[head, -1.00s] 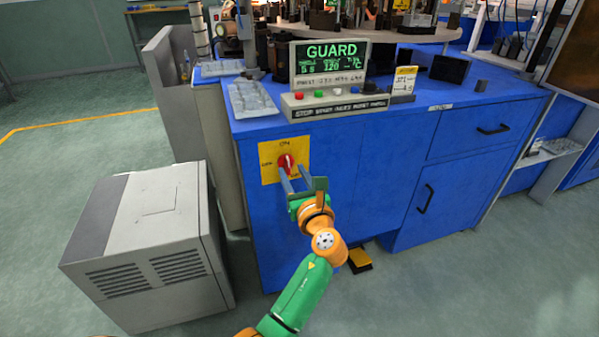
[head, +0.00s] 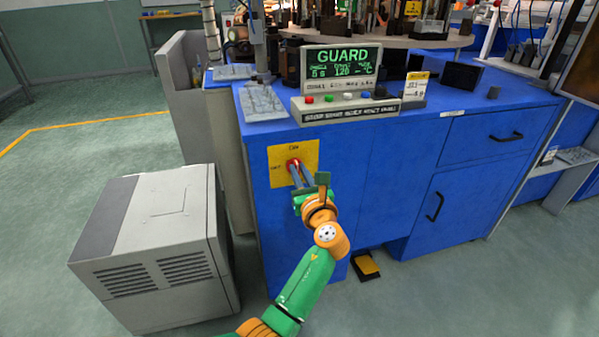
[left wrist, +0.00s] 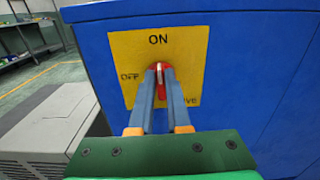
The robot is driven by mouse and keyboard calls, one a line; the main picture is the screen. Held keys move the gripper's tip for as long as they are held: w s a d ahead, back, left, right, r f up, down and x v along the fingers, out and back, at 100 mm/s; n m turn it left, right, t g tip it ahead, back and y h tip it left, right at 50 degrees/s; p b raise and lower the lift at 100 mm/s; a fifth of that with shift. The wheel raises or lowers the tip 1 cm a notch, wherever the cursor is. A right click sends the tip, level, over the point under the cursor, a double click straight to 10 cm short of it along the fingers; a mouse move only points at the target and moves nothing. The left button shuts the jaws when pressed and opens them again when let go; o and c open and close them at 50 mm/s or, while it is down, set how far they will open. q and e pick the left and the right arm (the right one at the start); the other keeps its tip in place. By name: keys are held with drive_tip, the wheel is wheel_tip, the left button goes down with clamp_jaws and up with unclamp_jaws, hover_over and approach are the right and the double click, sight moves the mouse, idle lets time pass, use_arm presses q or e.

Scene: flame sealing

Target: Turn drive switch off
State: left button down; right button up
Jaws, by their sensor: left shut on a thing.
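The drive switch is a red rotary knob (left wrist: 159,76) with a pale bar on a yellow plate (left wrist: 190,45). In the left wrist view the plate reads "ON" above the knob and "OFF" at its left. The knob's bar stands close to upright, toward "ON". The plate also shows on the blue cabinet front in the head view (head: 310,153). My left gripper (left wrist: 160,72) is shut on the knob, one finger on each side, partly hiding it and the lettering below. My right gripper is not in view.
The blue cabinet (head: 400,160) carries a control panel with a "GUARD" screen (head: 342,58) and several coloured buttons. A grey box unit (head: 150,240) stands on the floor left of my left arm. A black and yellow foot pedal (head: 366,266) lies below the cabinet.

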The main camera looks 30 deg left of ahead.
use_arm(q)
drive_tip(key=shift+s+a+f+n+b, duration=0.2)
drive_tip(key=shift+n+b, duration=0.55)
drive_tip(key=shift+n, duration=2.15)
drive_tip(key=shift+s+a+f+n+b, duration=0.1)
drive_tip(key=shift+f+n+b, duration=0.45)
drive_tip(key=shift+n, duration=2.35)
drive_tip(key=shift+s+a+f+n+b, duration=0.15)
drive_tip(key=shift+n+b, duration=0.75)
drive_tip(key=shift+n, duration=2)
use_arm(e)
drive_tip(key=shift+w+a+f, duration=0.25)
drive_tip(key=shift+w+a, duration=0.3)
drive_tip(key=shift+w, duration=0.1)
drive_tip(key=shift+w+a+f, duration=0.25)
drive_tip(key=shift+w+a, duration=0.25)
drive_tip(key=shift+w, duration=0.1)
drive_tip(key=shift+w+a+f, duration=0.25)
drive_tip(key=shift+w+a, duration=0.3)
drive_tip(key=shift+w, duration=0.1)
use_arm(q)
drive_tip(key=shift+d+r, duration=0.1)
drive_tip(key=shift+r, duration=0.05)
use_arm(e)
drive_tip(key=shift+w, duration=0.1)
